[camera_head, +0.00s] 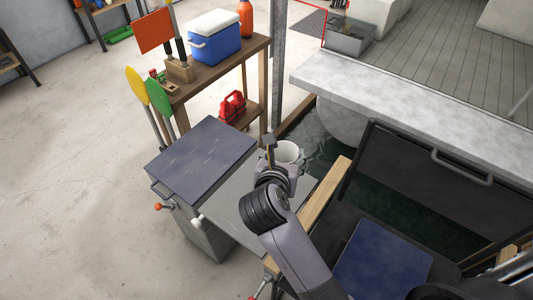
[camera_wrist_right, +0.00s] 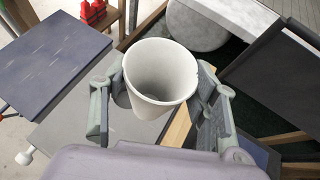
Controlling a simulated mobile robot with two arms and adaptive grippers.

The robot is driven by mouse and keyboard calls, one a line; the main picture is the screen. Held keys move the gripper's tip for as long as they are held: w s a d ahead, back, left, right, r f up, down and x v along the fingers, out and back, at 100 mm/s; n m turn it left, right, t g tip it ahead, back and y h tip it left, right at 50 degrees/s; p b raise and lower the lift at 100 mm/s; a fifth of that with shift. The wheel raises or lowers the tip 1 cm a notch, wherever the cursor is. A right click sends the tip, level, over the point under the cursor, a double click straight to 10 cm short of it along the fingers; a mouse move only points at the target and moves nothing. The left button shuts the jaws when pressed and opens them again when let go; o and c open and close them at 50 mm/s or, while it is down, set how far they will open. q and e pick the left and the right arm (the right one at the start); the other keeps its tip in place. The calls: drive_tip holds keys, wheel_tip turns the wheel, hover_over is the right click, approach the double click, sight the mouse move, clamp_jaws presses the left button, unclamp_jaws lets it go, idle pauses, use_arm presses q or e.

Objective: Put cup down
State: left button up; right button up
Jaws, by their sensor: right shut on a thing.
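A plain white cup (camera_head: 289,150) shows just beyond my right gripper (camera_head: 279,158) in the head view. In the right wrist view the cup (camera_wrist_right: 160,78) is upright with its mouth toward the camera, and it looks empty. The two fingers of my right gripper (camera_wrist_right: 163,88) are shut on it from both sides. The cup is over or near the far edge of a grey flat panel (camera_head: 247,209); its height above the panel is hard to tell. The cup's base is hidden. My left gripper is not in view.
A dark-lidded unit (camera_head: 203,150) adjoins the panel on the left. A wooden table (camera_head: 221,68) behind it holds a blue cooler (camera_head: 213,42). A wooden beam (camera_head: 322,200) and dark water (camera_head: 335,140) lie to the right. The grey panel's visible surface is bare.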

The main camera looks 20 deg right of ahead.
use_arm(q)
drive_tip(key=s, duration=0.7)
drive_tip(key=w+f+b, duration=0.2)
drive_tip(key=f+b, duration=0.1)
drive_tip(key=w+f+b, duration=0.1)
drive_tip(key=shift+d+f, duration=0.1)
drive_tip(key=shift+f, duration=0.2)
use_arm(e)
drive_tip(key=w+f, duration=0.4)
drive_tip(key=f, duration=0.4)
drive_tip(key=w+f, duration=0.4)
drive_tip(key=f, duration=0.5)
drive_tip(key=shift+w+a+f, duration=0.15)
drive_tip(key=shift+w+f, duration=0.05)
drive_tip(key=shift+f, duration=0.1)
use_arm(q)
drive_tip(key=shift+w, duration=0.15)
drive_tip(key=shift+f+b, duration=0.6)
drive_tip(key=shift+b, duration=0.2)
use_arm(e)
drive_tip(key=shift+f, duration=0.75)
